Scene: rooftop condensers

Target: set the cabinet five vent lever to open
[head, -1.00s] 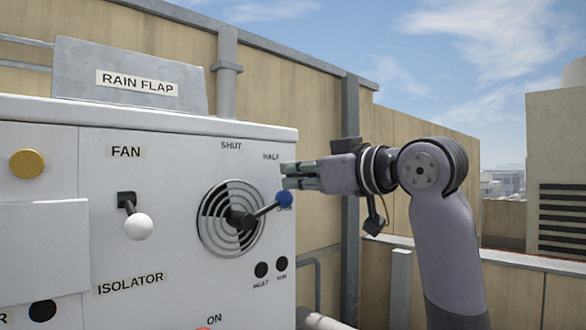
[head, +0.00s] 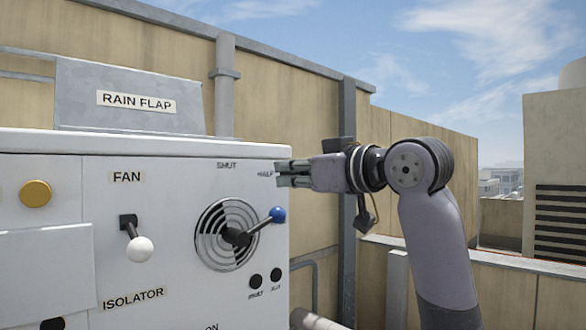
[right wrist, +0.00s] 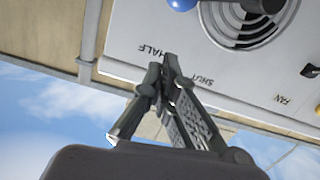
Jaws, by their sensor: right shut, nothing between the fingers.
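The vent lever is a dark arm with a blue knob (head: 277,214), pivoting on a round slotted vent (head: 226,235) on the white cabinet front. It points right and slightly up, below the HALF mark; the OPEN mark cannot be read now, though it showed at the knob earlier. My right gripper (head: 280,173) is shut and empty, just above the knob and apart from it, beside the HALF mark. In the right wrist view the shut fingertips (right wrist: 168,68) lie near HALF, with the blue knob (right wrist: 182,4) at the top edge. My left gripper is not in view.
A FAN lever with a white knob (head: 139,248) is left of the vent. A yellow button (head: 36,193) is farther left. The RAIN FLAP box (head: 130,100) stands on top. A grey post (head: 348,190) and wall stand behind my right arm. Two dark indicators sit below the vent.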

